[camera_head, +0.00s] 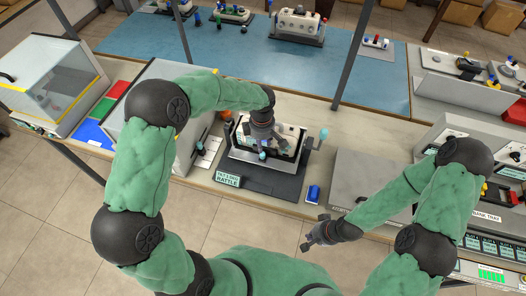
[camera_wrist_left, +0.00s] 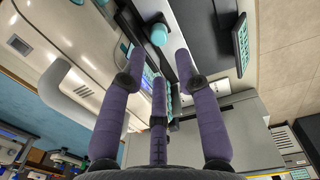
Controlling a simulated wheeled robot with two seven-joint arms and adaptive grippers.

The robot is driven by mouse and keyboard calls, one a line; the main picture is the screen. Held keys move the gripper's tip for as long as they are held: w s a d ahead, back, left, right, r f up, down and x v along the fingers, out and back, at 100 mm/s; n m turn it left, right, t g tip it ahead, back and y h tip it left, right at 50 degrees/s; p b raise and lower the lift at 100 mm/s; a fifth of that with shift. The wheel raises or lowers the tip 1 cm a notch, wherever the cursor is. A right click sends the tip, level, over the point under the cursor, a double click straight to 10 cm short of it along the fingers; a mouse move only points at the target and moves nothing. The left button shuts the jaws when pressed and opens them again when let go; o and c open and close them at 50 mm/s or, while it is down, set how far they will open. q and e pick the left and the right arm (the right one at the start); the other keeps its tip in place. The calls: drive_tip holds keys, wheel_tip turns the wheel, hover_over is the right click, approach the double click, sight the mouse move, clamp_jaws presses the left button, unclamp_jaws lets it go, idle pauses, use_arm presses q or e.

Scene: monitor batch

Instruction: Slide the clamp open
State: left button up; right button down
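A white device with dark ends (camera_head: 287,138) sits in a dark fixture (camera_head: 262,178) at the middle of the bench. A light-blue knob (camera_head: 323,133) stands up at the fixture's right side. I cannot make out the clamp's sliding part apart from the fixture. My left gripper (camera_head: 263,150) is over the device and hides part of it. In the left wrist view its purple fingers are spread with nothing between them, and a light-blue knob (camera_wrist_left: 159,35) shows just past the fingertips. My right gripper (camera_head: 311,235) is empty, with fingers apart, in front of the bench edge.
A sign reading RATTLE (camera_head: 228,180) stands at the fixture's front left. A small blue object (camera_head: 313,193) lies to its right. A grey panel (camera_head: 365,180) is further right. A clear-lidded box (camera_head: 55,80) stands far left. A blue-topped table (camera_head: 240,55) is behind.

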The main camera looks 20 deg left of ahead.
sight(263, 154)
use_arm(q)
drive_tip(key=f, duration=0.7)
drive_tip(key=shift+w+f+b, duration=0.2)
drive_tip(key=shift+f+b, duration=0.1)
drive_tip(key=shift+b, duration=0.05)
clamp_jaws()
